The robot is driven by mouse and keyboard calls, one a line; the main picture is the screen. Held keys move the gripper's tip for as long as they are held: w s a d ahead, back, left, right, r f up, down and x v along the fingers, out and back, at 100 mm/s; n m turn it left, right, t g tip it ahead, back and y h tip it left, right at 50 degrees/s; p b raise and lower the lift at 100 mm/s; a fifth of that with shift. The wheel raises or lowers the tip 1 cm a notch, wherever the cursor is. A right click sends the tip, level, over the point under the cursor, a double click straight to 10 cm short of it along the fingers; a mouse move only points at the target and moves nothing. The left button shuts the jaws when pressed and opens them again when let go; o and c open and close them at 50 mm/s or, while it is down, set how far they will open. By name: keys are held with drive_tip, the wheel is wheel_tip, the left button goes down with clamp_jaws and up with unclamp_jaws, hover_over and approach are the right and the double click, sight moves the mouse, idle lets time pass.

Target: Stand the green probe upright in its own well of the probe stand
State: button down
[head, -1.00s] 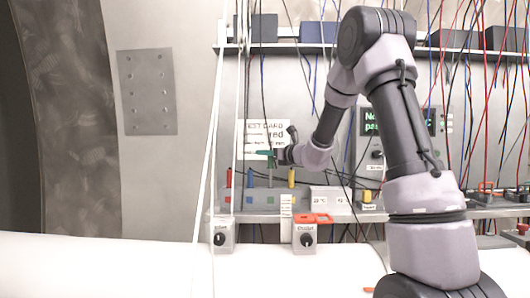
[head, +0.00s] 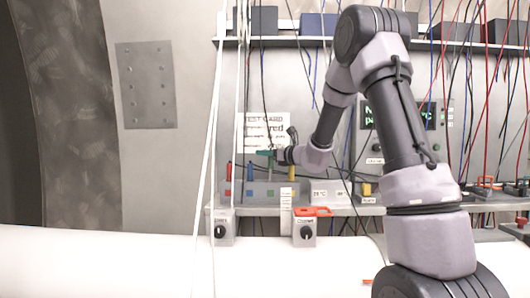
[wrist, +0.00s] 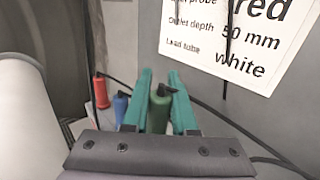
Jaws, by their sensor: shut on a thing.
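My gripper (head: 267,154) has teal fingers and is shut on the green probe (wrist: 159,110), which stands about upright between them in the wrist view. In the head view the gripper is above the grey probe stand (head: 262,194), in front of the card. The probe hangs down toward the stand between the blue and yellow probes. I cannot tell whether its lower end is inside a well. The red probe (head: 228,172), blue probe (head: 250,172) and yellow probe (head: 291,173) stand upright in the stand. Red (wrist: 101,92) and blue (wrist: 121,107) also show left of the fingers in the wrist view.
A test card (head: 265,132) is on the wall behind the gripper. White temperature-labelled blocks (head: 330,194) stand right of the stand. Thin cables hang around the arm, and white tubes (head: 213,120) run down at the left. Knob boxes (head: 305,232) are in front.

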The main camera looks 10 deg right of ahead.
drive_tip(key=shift+f, duration=2.2)
drive_tip(key=c, duration=0.6)
unclamp_jaws()
drive_tip(key=shift+c, duration=0.2)
drive_tip(key=v, duration=1)
drive_tip(key=shift+s+d, duration=0.25)
drive_tip(key=shift+s, duration=0.1)
